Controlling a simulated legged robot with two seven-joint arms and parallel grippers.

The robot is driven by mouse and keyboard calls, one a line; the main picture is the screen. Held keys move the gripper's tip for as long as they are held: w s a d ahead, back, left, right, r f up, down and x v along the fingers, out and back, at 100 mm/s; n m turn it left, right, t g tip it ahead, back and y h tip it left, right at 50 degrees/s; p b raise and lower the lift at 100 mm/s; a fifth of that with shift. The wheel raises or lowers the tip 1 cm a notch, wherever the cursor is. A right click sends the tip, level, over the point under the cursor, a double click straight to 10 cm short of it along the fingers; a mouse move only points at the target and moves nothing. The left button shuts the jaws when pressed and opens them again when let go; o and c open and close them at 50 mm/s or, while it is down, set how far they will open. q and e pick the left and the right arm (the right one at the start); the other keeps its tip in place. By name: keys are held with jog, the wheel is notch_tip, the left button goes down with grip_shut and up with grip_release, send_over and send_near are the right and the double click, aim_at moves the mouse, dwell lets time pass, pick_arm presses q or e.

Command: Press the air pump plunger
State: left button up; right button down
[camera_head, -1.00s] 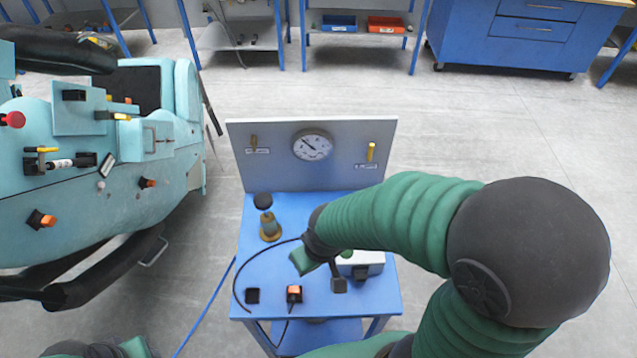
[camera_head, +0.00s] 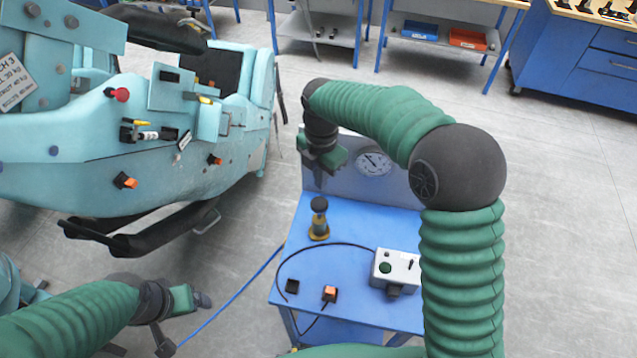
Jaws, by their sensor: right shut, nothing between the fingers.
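The air pump (camera_head: 319,224) stands upright on the blue table, with a round black plunger knob (camera_head: 319,204) on top of a brass-coloured body and base. The knob is raised above the body. My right gripper (camera_head: 322,162) is shut and empty. It appears above the pump in the picture, in front of the grey gauge panel, with a visible gap to the knob. My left gripper (camera_head: 188,312) is at the lower left, away from the table and pump; its finger opening is unclear.
The blue table (camera_head: 345,245) carries a grey control box (camera_head: 395,268) with a green button, an orange switch (camera_head: 330,294) and a black cable. The gauge panel (camera_head: 345,180) stands behind. A teal coaster car (camera_head: 190,185) is at the left.

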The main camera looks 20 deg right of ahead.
aim_at(319, 201)
pick_arm(q)
jog(key=shift+p+v, duration=0.35)
jog(key=shift+v, duration=0.6)
pick_arm(e)
jog(key=w+r+n, duration=0.1)
jog(key=r+n, duration=0.1)
jog(key=n, duration=0.1)
jog(key=w+r+n, duration=0.1)
jog(key=n, duration=0.1)
jog(key=shift+w+d+r, duration=0.2)
jog(key=shift+w+d, duration=0.05)
jog(key=shift+w, duration=0.05)
pick_arm(q)
jog(key=shift+d, duration=0.1)
pick_arm(e)
jog(key=shift+f, duration=0.15)
notch_tip(319, 201, down, 14)
jog(key=p, duration=0.4)
jog(key=shift+w+r+p, duration=0.1)
jog(key=shift+r+p, duration=0.1)
jog(key=shift+p, duration=0.15)
pick_arm(q)
jog(key=v, duration=0.2)
jog(key=w+v, duration=0.1)
jog(key=v, duration=0.1)
jog(key=shift+r, duration=0.4)
pick_arm(e)
jog(key=shift+f, duration=0.1)
